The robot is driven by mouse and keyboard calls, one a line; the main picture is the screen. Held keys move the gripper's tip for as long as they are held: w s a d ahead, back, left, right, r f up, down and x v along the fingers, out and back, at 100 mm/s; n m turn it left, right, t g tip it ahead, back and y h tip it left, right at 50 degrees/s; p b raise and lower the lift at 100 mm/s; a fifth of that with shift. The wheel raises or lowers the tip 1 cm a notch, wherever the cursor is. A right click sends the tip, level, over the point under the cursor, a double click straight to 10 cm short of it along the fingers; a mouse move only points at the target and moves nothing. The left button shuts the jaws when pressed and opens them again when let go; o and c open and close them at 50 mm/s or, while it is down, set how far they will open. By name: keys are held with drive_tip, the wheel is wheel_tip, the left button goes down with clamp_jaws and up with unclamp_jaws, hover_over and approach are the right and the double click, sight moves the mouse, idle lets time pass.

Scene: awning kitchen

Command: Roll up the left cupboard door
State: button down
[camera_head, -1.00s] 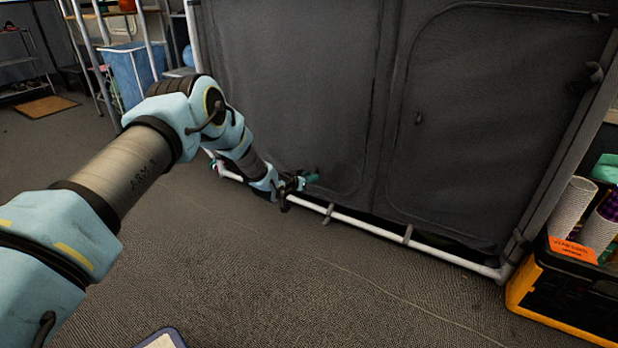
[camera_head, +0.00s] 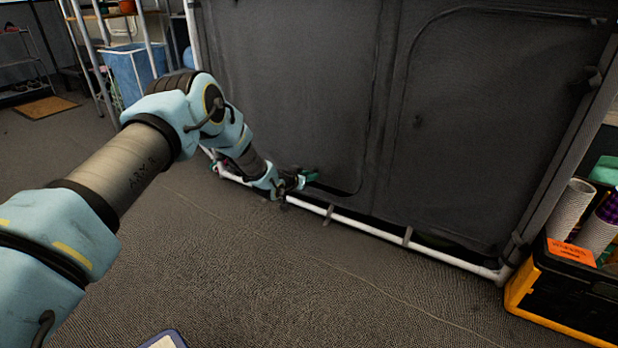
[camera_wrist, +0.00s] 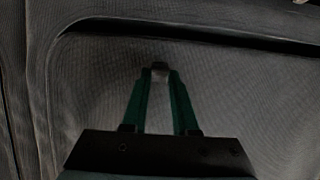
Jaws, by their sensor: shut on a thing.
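The left cupboard door (camera_head: 285,85) is a dark grey fabric panel with a rounded outline, hanging nearly flat. My gripper (camera_head: 309,177) is at its lower edge, just above the white bottom rail. In the wrist view the green fingers (camera_wrist: 160,74) converge on a small piece of the door cloth (camera_wrist: 160,76); the fingertips hide exactly how much is held. A dark gap (camera_head: 338,189) shows under the door's lower edge, right of my gripper. The gap also shows across the top of the wrist view (camera_wrist: 190,29).
The right cupboard door (camera_head: 490,120) hangs closed. The white frame rail (camera_head: 370,229) runs low along the cupboard front. A black and yellow crate (camera_head: 560,290) with cups stands at the right. A shelf rack with a blue bin (camera_head: 128,70) is at the back left.

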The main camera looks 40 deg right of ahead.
wheel_tip(320, 180, up, 56)
drive_tip(key=p, duration=3)
drive_tip(key=shift+r, duration=0.2)
drive_tip(key=c, duration=1.1)
unclamp_jaws()
drive_tip(key=o, duration=0.4)
drive_tip(key=shift+f, duration=0.1)
drive_tip(key=shift+a, duration=0.1)
drive_tip(key=v, duration=1)
drive_tip(key=shift+s+a+p, duration=0.15)
drive_tip(key=shift+a+p, duration=0.15)
